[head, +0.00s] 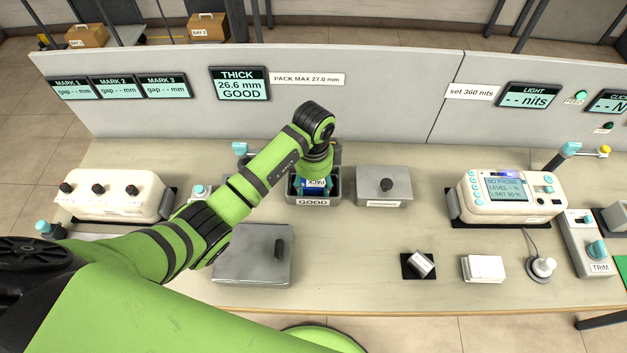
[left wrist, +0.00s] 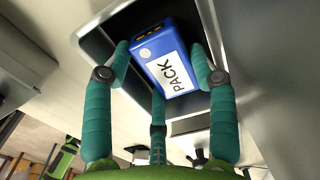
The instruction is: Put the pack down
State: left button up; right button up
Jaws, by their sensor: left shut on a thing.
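The blue pack (left wrist: 170,62), with a white PACK label, is between the teal fingers of my left gripper (left wrist: 165,70), which is shut on it. In the head view the pack (head: 317,183) shows just below my left gripper (head: 316,178), over or inside the grey tray labelled GOOD (head: 313,202). In the left wrist view the tray's dark inside surrounds the pack. I cannot tell whether the pack touches the tray's floor. My right gripper is not in view.
A lidded grey box (head: 384,186) stands right of the tray, and a larger lidded box (head: 253,255) is nearer on the left. The THICK display (head: 240,84) reads 26.6 mm GOOD; a sign (head: 307,79) says PACK MAX 27.0 mm.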

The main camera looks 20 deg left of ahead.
aim_at(314, 185)
pick_arm(q)
jog(key=shift+f, duration=0.2)
jog(key=o, duration=1)
jog(key=shift+o, duration=0.2)
jog(key=shift+r, duration=0.25)
notch_tip(314, 185, up, 7)
jog(key=shift+r+b, duration=0.1)
jog(key=shift+b, duration=0.75)
jog(key=shift+r+p, duration=1.35)
jog(key=shift+r, duration=1.05)
